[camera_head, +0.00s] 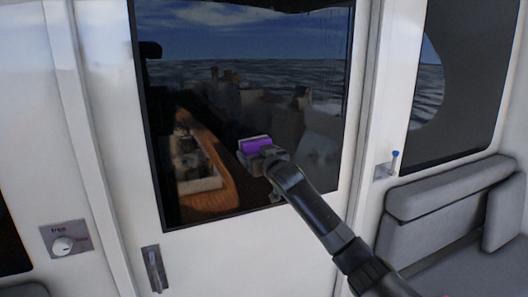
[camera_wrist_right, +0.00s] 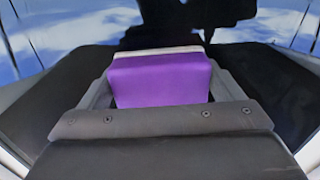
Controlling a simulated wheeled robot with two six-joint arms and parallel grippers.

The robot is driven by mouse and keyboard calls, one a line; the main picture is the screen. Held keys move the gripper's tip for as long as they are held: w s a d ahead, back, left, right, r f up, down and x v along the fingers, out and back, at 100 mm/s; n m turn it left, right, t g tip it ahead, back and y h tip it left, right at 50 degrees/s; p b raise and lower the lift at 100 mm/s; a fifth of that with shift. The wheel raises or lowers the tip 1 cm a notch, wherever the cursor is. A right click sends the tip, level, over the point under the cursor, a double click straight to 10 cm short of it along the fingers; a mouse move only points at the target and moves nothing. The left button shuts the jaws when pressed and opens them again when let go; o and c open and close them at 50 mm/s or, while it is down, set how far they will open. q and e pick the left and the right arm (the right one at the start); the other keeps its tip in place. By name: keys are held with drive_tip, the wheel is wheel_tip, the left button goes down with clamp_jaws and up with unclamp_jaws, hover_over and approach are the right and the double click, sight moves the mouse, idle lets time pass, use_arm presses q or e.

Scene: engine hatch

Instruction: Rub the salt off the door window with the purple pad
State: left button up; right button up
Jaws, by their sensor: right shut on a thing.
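The purple pad (camera_head: 254,145) is in my right gripper (camera_head: 262,157), in front of the lower middle of the door window (camera_head: 300,70). My right gripper is shut on the pad, which fills the space between the fingers in the right wrist view (camera_wrist_right: 160,80). A pale strip runs along the pad's far edge. I cannot tell whether the pad touches the glass. The window is dark, with sea, sky and a wooden-edged interior showing in it. Hazy greyish patches show around its middle and right; I cannot tell salt from reflection. My left gripper is not in view.
The white door has a handle (camera_head: 154,269) below the window at left. A panel with a round knob (camera_head: 64,244) is further left. A small blue-tipped lever (camera_head: 394,157) is right of the door. A grey cushioned seat (camera_head: 450,205) stands at the right.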

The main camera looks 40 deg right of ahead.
drive_tip(key=shift+w+a, duration=0.2)
drive_tip(key=shift+a, duration=0.55)
drive_tip(key=shift+w+a, duration=0.15)
drive_tip(key=shift+a, duration=0.65)
drive_tip(key=shift+w+a, duration=0.2)
drive_tip(key=shift+a, duration=0.55)
drive_tip(key=shift+r, duration=0.1)
drive_tip(key=shift+p+v, duration=1.35)
drive_tip(key=shift+v, duration=1.6)
drive_tip(key=p+v, duration=0.1)
drive_tip(key=v, duration=0.2)
